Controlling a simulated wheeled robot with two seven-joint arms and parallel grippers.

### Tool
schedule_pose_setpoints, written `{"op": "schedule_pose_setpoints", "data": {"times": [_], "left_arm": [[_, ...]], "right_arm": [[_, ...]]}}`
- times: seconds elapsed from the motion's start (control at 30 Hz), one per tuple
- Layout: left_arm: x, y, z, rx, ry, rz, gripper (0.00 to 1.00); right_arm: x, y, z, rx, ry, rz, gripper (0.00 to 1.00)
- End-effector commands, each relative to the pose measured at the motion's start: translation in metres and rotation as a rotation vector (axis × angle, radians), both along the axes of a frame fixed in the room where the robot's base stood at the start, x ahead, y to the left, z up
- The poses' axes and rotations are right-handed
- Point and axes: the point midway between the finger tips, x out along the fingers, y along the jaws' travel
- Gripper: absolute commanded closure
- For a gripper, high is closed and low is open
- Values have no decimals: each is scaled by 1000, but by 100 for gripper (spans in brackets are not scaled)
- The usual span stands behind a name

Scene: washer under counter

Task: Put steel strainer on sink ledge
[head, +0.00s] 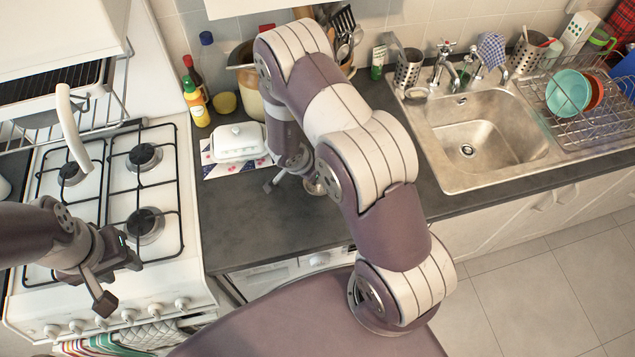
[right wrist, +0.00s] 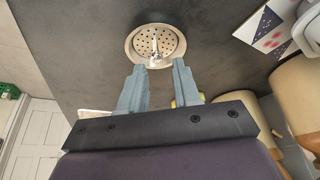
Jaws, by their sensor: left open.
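The steel strainer (right wrist: 155,48), a round perforated disc with a central knob, lies on the dark counter in the right wrist view. In the head view it shows only partly (head: 314,187), mostly hidden behind my right arm. My right gripper (right wrist: 157,76) is open and empty; its two fingers are apart, with the strainer just beyond their tips. In the head view this gripper (head: 283,181) is low over the counter beside the strainer. The steel sink ledge (head: 424,135) runs around the basin at the right. My left gripper (head: 122,282) is open and empty above the stove front.
A white butter dish (head: 238,140) on a patterned mat, bottles (head: 196,103) and a utensil pot stand near my right arm. The sink's back ledge carries a tap (head: 445,62) and a utensil holder (head: 407,69). A dish rack (head: 590,110) stands right of the basin.

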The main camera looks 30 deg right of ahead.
Motion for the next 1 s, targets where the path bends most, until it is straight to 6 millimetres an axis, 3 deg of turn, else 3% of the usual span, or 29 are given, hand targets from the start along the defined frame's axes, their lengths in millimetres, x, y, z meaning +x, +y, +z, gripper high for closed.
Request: {"op": "schedule_pose_setpoints", "data": {"times": [0.1, 0.27, 0.47, 0.53, 0.57, 1.0], "left_arm": [[0, 0, 4, 0, 0, 0, 57], [0, 0, 4, 0, 0, 0, 57], [0, 0, 4, 0, 0, 0, 57], [0, 0, 4, 0, 0, 0, 57], [0, 0, 4, 0, 0, 0, 57], [0, 0, 3, 0, 0, 0, 57]], "right_arm": [[0, -7, -22, 0, 5, -1, 68], [3, -13, -37, 1, 1, 0, 68], [4, -13, -38, 1, 1, 1, 71], [4, -13, -38, 1, 1, 1, 94], [4, -13, -38, 1, 0, 0, 100], [5, -13, -28, 0, -1, 0, 100]]}}
